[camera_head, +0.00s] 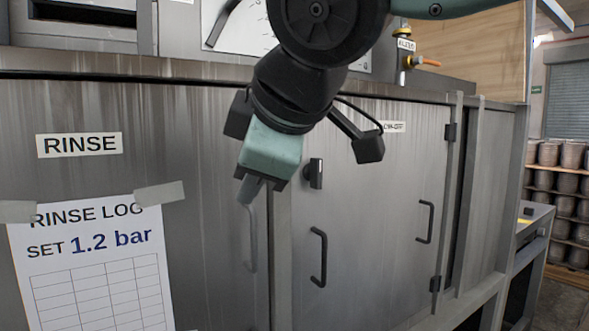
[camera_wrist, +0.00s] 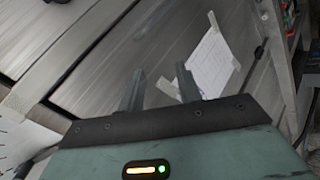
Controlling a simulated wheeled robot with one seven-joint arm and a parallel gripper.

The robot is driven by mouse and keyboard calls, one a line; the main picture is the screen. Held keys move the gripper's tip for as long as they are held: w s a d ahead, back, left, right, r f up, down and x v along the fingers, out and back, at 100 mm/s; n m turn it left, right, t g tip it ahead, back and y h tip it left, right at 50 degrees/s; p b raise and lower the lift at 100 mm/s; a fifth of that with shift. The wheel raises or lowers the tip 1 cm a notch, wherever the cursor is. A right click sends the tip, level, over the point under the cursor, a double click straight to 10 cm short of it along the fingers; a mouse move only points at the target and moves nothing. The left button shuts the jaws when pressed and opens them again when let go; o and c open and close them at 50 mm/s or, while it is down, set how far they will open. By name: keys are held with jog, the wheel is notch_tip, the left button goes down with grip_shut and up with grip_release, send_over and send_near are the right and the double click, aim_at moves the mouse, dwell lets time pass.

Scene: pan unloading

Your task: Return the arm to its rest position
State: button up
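My gripper (camera_head: 249,191) hangs from my dark and teal arm in the upper middle of the head view. It points down and slightly left, in front of the grey metal cabinet (camera_head: 200,110). In the wrist view my gripper (camera_wrist: 160,84) shows two dark fingers with a clear gap between them. Nothing is held between them. In the head view the fingers overlap, and part of a door handle shows just below them.
The cabinet doors carry dark bar handles (camera_head: 319,257) and (camera_head: 425,222). A RINSE label (camera_head: 79,145) and a taped rinse log sheet (camera_head: 95,270) are at left. The sheet also shows in the wrist view (camera_wrist: 211,62). Shelves of pots (camera_head: 562,183) stand far right.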

jog(key=s+d+f+m+g+h, duration=0.1)
jog(key=s+d+f+m+g, duration=0.1)
jog(key=s+d+f, duration=0.3)
jog(key=s+d+f+m+g+h, duration=0.1)
jog(key=s+d+f+m+g, duration=0.2)
jog(key=f, duration=1.1)
jog(key=s+d+f+m+g+h, duration=0.2)
jog(key=s+d+f+m, duration=0.4)
jog(key=d+f, duration=0.3)
jog(key=shift+s+d+f+g, duration=0.35)
jog(key=shift+s+d+g, duration=0.45)
jog(key=shift+d, duration=0.25)
